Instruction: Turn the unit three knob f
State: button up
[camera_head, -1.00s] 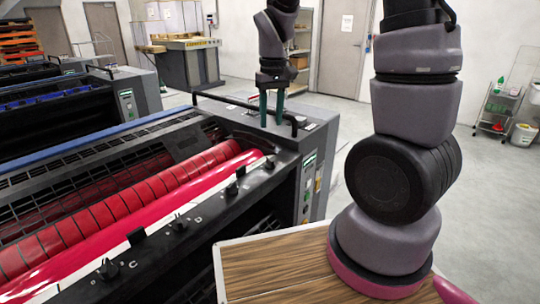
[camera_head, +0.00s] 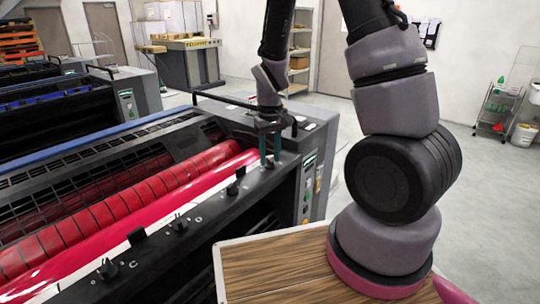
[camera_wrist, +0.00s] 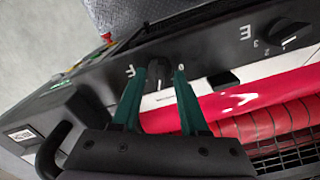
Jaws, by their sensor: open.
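The black knob f (camera_wrist: 159,72) sits on the dark panel in the wrist view, with a white F to its left and a 0 to its right. Its white pointer line points down in that picture. My gripper (camera_head: 270,160) is open at the far end of the nearest ink unit's front rail in the head view. In the wrist view its two green fingers stand on either side of knob f, with small gaps showing. Whether they touch it lower down is not clear. In the head view the knob is hidden by my gripper.
Knob E (camera_wrist: 285,33) is on the same panel, further right in the wrist view. More knobs line the rail, such as one at lower left (camera_head: 107,268). Red rollers (camera_head: 120,205) lie behind the rail, and a black handle bar (camera_head: 240,101) stands near my gripper.

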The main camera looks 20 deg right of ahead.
grip_shut()
jog(key=shift+m, duration=0.4)
jog(key=m, duration=0.4)
jog(key=shift+m, duration=2.5)
